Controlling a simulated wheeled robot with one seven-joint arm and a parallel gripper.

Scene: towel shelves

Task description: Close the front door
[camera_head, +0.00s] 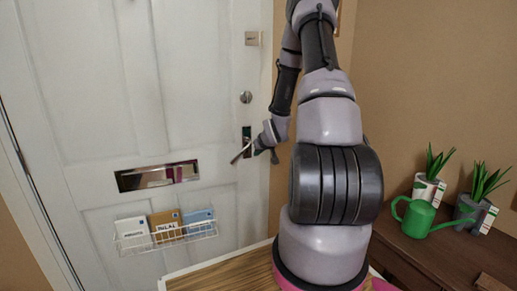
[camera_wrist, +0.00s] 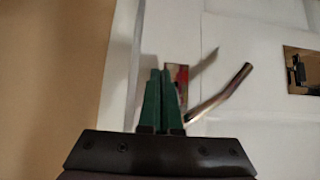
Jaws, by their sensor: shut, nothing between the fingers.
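The white front door (camera_head: 90,100) fills the left of the head view, with a mail slot (camera_head: 157,176) and a wire letter basket (camera_head: 166,238). Its right edge lies near the tan wall; I cannot tell whether it is fully closed. The metal lever handle (camera_head: 241,152) sits on a dark plate near that edge and also shows in the wrist view (camera_wrist: 222,92). My gripper (camera_head: 268,153) is beside the handle. In the wrist view its green fingers (camera_wrist: 160,85) are together and empty, pointing at the door area left of the lever. Whether they touch the door is unclear.
A round lock (camera_head: 246,97) is above the handle. A brown cabinet (camera_head: 420,260) at right carries a green watering can (camera_head: 417,218) and potted plants (camera_head: 430,185). Tan wall (camera_wrist: 50,70) lies left of the fingers in the wrist view.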

